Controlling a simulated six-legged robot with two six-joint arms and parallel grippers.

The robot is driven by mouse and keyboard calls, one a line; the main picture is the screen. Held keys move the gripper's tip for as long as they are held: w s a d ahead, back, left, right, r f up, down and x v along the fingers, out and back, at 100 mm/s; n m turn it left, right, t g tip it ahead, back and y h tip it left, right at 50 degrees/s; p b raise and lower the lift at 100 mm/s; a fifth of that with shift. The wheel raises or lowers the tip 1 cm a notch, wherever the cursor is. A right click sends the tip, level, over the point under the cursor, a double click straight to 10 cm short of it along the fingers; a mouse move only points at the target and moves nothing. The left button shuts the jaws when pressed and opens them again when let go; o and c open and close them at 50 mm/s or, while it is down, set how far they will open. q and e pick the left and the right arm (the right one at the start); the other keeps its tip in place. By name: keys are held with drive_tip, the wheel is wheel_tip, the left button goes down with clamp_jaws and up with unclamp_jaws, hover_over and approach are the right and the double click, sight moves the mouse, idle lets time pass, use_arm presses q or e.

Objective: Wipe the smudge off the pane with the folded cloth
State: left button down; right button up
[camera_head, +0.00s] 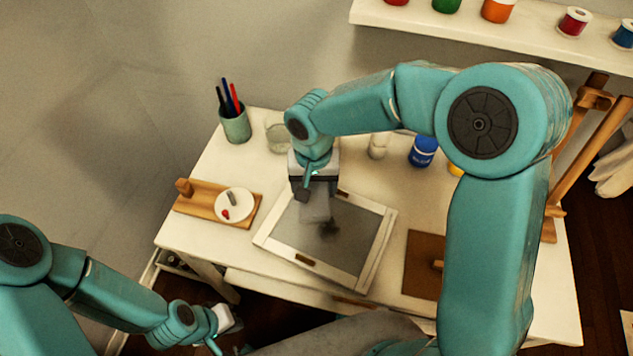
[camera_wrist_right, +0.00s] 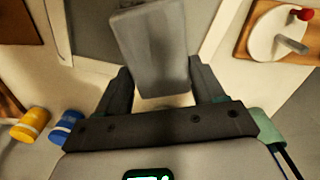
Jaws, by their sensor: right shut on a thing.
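The framed grey pane (camera_head: 347,257) lies on the white table in the head view. A dark smudge (camera_head: 329,231) shows near its middle. My right gripper (camera_head: 312,187) is shut on the folded grey cloth (camera_head: 317,208), over the pane's upper left part, just up and left of the smudge. I cannot tell whether the cloth touches the pane. In the right wrist view the cloth (camera_wrist_right: 150,50) sits between the fingers, with part of the pane (camera_wrist_right: 90,28) behind it; the smudge does not show there. My left gripper (camera_head: 222,326) is low at the left, off the table; its opening is unclear.
A wooden board (camera_head: 190,203) with a white dish (camera_head: 235,205) lies left of the pane. A pen cup (camera_head: 236,126), a glass jar (camera_head: 278,135) and a blue paint jar (camera_head: 423,152) stand behind. A brown board (camera_head: 421,275) lies right.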

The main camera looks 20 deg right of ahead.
drive_tip(key=shift+s+a+f, duration=0.1)
drive_tip(key=shift+a+f, duration=0.2)
drive_tip(key=shift+f, duration=0.05)
drive_tip(key=shift+s+f+b, duration=0.1)
drive_tip(key=shift+f+b, duration=2.1)
drive_tip(key=shift+f, duration=0.65)
drive_tip(key=shift+f+b, duration=1)
drive_tip(key=shift+f, duration=0.05)
